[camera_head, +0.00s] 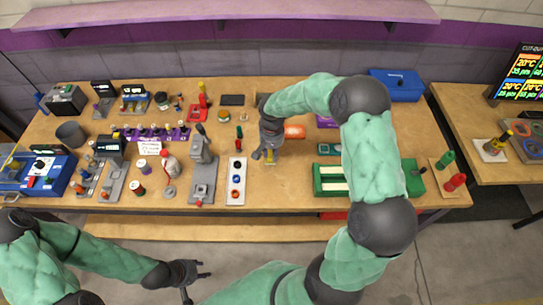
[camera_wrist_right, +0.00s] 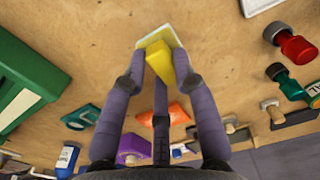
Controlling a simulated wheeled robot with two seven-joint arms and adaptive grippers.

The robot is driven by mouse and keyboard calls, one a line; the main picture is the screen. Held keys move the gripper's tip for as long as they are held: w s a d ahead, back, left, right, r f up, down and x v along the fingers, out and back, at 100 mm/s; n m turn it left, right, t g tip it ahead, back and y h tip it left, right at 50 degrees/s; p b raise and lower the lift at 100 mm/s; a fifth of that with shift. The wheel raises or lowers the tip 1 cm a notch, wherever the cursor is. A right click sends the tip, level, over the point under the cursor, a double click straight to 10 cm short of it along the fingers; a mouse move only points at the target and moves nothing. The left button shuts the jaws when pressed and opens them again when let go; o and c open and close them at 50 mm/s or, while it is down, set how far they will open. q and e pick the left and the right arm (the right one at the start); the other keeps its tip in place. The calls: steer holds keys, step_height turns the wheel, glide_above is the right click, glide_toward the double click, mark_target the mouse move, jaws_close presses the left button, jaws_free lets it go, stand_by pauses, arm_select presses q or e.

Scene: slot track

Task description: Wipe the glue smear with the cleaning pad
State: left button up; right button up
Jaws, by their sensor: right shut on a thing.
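My right gripper (camera_head: 269,154) is over the bare middle of the wooden table (camera_head: 290,178). In the wrist view its fingers (camera_wrist_right: 165,78) are shut on the cleaning pad (camera_wrist_right: 160,50), a yellow block with a pale, whitish underside. Only a little of the yellow pad shows in the head view (camera_head: 270,159). The pad is at or just above the tabletop; I cannot tell whether it touches. I cannot make out the glue smear; it may be under the pad. My left gripper (camera_head: 196,277) is empty and open, in front of the table, with its fingers apart.
Several tools and fixtures fill the table's left half. Bare wood surrounds the pad.

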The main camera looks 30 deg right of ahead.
steer(key=shift+r, duration=0.4)
steer(key=shift+r+p, duration=1.55)
steer(key=shift+r, duration=0.75)
